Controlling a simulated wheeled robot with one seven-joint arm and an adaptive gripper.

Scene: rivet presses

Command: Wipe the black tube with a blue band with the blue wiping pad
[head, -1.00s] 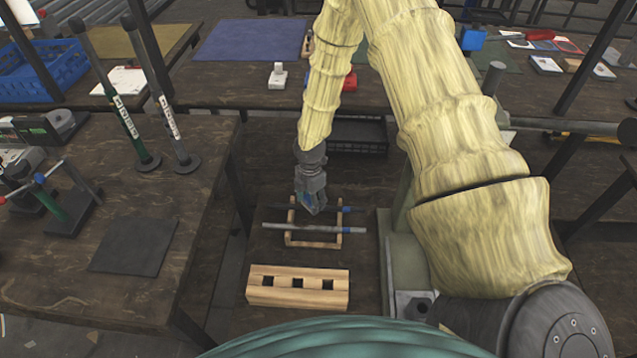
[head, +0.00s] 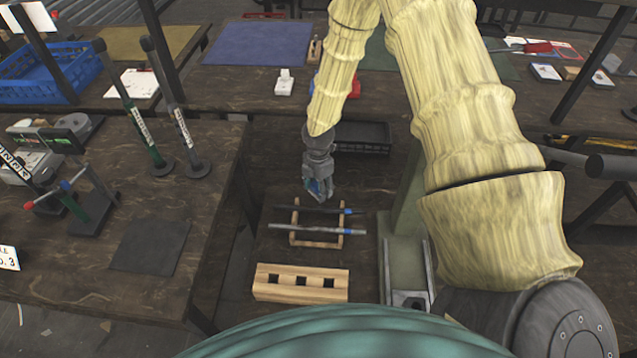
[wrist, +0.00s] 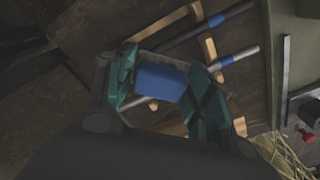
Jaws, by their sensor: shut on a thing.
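The black tube with a blue band (head: 327,210) lies across the far part of a small wooden rack (head: 341,222), its blue band toward the right end. It also shows in the wrist view (wrist: 197,32). A grey tube with a blue band (head: 300,230) lies parallel on the nearer side of the rack; the pad partly hides it in the wrist view. My gripper (head: 319,195) is above the far side of the rack, pointing down. Its teal fingers are shut on the blue wiping pad (wrist: 160,82). The pad appears apart from the black tube; its height above the rack is unclear.
A wooden block with square holes (head: 300,292) stands in front of the rack. A black crate (head: 362,137) is behind my gripper. A green-grey post (head: 405,215) rises close to the right. A side table (head: 60,280) with tools and stands is at the left.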

